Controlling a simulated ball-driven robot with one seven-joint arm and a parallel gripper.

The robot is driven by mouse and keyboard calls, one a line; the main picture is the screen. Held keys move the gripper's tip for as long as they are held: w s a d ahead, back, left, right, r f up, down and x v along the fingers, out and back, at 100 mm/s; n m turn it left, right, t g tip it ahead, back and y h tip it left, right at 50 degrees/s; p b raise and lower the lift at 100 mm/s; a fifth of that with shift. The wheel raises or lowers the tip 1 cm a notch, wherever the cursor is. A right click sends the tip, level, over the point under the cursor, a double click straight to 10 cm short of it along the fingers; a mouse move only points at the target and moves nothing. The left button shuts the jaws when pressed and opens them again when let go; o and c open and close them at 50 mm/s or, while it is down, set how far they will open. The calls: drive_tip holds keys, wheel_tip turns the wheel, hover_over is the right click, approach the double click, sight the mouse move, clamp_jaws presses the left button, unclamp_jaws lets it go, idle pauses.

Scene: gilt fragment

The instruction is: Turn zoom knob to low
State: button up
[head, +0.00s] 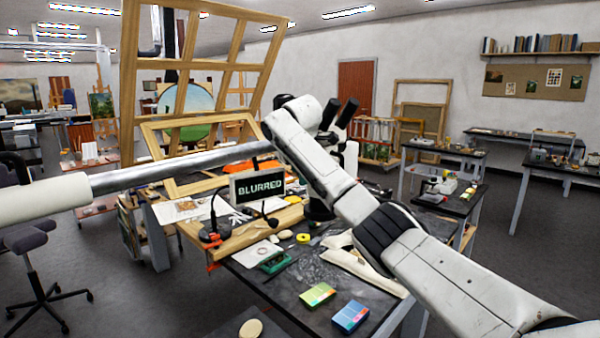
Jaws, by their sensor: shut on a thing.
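A microscope with two dark eyepieces (347,113) stands at the back of the near bench. Its white body is partly covered by my arm, which rises from the lower right. The zoom knob cannot be made out; that side of the microscope is hidden behind my arm. My gripper's fingers do not show, and the arm's far end bends out of sight near the microscope. A small display (257,187) left of the arm reads "BLURRED".
The bench (285,290) holds a green box (274,262), a yellow ring (303,238) and coloured boxes (350,316). Wooden frames (128,80) stand behind. Open floor (500,235) lies to the right.

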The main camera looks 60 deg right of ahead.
drive_tip(key=shift+s+f, duration=0.1)
drive_tip(key=shift+f, duration=0.2)
drive_tip(key=o, duration=0.9)
drive_tip(key=shift+d+r, duration=0.1)
drive_tip(key=b+v, duration=0.3)
drive_tip(key=v, duration=0.7)
drive_tip(key=shift+r, duration=0.35)
